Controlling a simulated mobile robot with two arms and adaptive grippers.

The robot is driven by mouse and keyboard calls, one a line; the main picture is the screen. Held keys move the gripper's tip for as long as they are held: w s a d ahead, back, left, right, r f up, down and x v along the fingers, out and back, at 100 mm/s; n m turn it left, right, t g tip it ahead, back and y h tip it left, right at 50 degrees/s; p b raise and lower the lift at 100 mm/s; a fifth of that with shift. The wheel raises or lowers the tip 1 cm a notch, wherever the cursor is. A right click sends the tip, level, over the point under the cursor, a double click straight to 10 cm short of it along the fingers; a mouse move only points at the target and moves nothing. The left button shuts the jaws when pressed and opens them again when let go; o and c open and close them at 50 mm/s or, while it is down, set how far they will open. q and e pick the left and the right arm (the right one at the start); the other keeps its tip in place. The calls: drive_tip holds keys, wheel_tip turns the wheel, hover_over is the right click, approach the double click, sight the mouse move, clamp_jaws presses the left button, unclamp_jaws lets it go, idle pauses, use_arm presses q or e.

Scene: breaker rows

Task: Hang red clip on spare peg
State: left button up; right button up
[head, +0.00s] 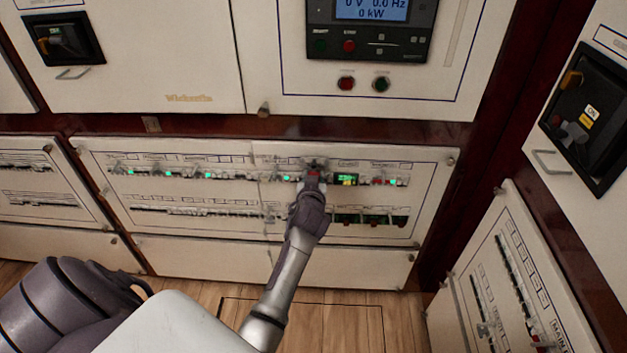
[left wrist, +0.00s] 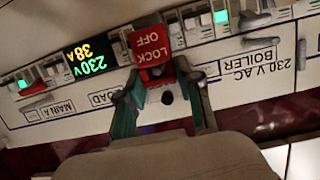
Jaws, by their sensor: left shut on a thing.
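The red clip (left wrist: 150,48), marked LOCK OFF, is at the upper breaker row, and in the left wrist view it shows at the tips of my left gripper (left wrist: 158,85). The fingers are closed on its two sides. I cannot tell whether the clip is still seated on a breaker or just in front of it. In the head view my left gripper (head: 313,178) reaches up to this row, left of the green display, and mostly hides the clip. My right gripper is out of view.
The breaker panel (head: 250,232) has two rows with several green lights. The lit meter (left wrist: 90,58) reads 230 V, 38 A, beside the clip. A label for 230 V AC boiler (left wrist: 265,60) is on the other side. A side panel (head: 475,250) stands at right.

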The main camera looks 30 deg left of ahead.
use_arm(q)
drive_tip(key=shift+w+a, duration=0.15)
drive_tip(key=shift+w, duration=0.05)
drive_tip(key=o, duration=1.2)
drive_tip(key=shift+c, duration=0.2)
drive_tip(key=v, duration=0.7)
drive_tip(key=shift+s+r, duration=0.15)
drive_tip(key=shift+s, duration=0.05)
